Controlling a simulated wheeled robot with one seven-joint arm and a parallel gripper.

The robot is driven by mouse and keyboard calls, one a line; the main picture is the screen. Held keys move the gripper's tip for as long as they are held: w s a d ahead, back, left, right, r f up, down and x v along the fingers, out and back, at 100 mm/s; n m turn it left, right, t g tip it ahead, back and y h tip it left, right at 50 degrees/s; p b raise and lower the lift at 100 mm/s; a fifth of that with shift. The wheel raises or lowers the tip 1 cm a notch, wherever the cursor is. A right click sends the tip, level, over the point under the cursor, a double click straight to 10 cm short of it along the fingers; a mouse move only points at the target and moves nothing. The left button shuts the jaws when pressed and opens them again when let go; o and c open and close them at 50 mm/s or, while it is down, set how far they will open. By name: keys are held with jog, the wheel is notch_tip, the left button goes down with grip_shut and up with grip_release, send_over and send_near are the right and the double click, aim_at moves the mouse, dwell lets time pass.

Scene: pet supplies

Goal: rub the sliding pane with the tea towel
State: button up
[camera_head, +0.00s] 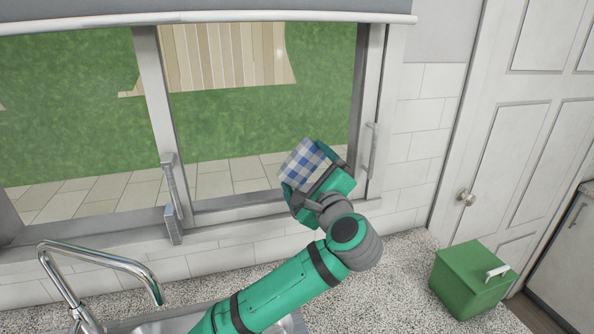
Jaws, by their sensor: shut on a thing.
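The tea towel (302,161) is blue and white checked and looks folded into a small pad. My gripper (312,166) is shut on it, with a finger on either side. The towel is in front of the lower right part of the sliding pane (230,110), the right-hand pane of the window. I cannot tell whether the towel touches the glass. My green and grey arm reaches up from the bottom of the view and hides part of the sill.
A chrome tap (100,258) stands over a sink (180,322) at lower left. A green lidded box (470,280) sits on the speckled worktop (405,285) at right. Metal handles (174,190) stick out from the window frame. A white door (500,130) is at right.

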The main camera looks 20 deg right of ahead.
jog(key=d, duration=0.5)
jog(key=shift+d, duration=0.35)
jog(key=shift+a, duration=0.1)
jog(key=shift+w+a, duration=0.2)
jog(key=shift+a, duration=2.55)
jog(key=shift+s+a, duration=0.15)
jog(key=shift+a, duration=1.5)
jog(key=shift+s+a, duration=0.1)
jog(key=shift+a, duration=1.5)
jog(key=s, duration=0.6)
